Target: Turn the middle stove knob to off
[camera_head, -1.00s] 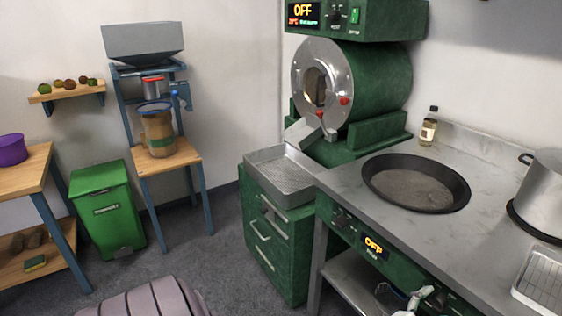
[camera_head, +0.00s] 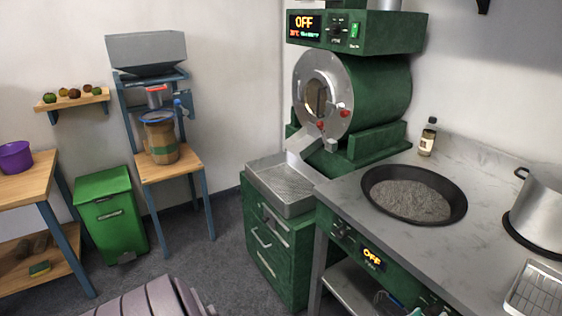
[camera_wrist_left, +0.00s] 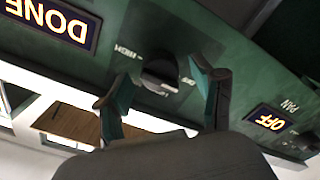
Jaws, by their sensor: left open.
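In the left wrist view, which looks upside down, a dark stove knob (camera_wrist_left: 160,75) sits on the green stove panel (camera_wrist_left: 190,32) between a DONE display (camera_wrist_left: 52,24) and an OFF display (camera_wrist_left: 270,122) marked PAN. My left gripper (camera_wrist_left: 155,84) is open, its two teal fingers on either side of the knob in the picture. I cannot tell whether they touch it. In the head view the OFF display (camera_head: 372,257) shows on the stove front, and the gripper is only partly seen at the bottom edge. My right gripper is not in view.
A wide black pan (camera_head: 460,208) and a steel pot (camera_head: 541,215) stand on the grey counter (camera_head: 355,190). A bottle (camera_head: 428,137) stands behind. A green roaster (camera_head: 378,95), drawers and a metal tray (camera_head: 283,188) are left of the stove. A shelf lies under the counter.

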